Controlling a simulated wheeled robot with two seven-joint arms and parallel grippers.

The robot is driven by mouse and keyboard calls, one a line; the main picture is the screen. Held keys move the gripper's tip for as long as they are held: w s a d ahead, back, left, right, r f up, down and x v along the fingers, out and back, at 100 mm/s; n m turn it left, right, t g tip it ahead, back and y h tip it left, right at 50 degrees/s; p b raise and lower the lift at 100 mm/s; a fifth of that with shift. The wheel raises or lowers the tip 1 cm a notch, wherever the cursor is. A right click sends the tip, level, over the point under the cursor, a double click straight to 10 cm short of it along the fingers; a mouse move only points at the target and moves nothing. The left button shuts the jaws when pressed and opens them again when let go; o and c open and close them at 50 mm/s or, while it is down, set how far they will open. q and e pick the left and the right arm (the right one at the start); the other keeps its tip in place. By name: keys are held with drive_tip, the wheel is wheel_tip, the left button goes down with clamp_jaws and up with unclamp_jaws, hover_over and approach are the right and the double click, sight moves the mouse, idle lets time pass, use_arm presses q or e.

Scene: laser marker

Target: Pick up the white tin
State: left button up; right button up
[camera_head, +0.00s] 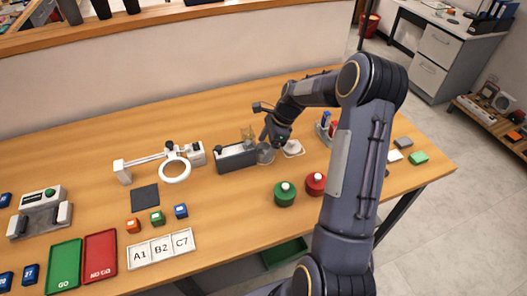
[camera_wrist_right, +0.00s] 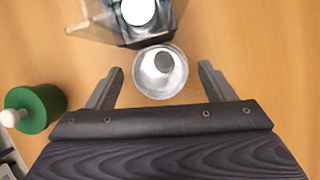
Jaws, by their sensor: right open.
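A pale, silvery-white round tin (camera_wrist_right: 160,72) with a dark grey round spot in its middle sits on the wooden table, and it fits the white tin best. In the head view the tin (camera_head: 265,155) stands at the right end of the dark grey device. My right gripper (camera_head: 267,139) is over it, partly hidden by its own wrist. In the right wrist view the open fingers of the gripper (camera_wrist_right: 162,76) flank the tin's near side with gaps on both sides. Nothing is held. My left gripper is not in view.
A dark grey device (camera_head: 237,158) with a clear part is close by the tin. A green knob (camera_head: 285,193) and a red knob (camera_head: 315,183) stand nearer the front. A whitish object (camera_head: 293,148) lies right of the tin. A ring lamp (camera_head: 174,171) stands left.

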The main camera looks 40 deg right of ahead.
drive_tip(key=shift+x, duration=1.1)
drive_tip(key=c, duration=1.2)
drive_tip(key=shift+r, duration=0.1)
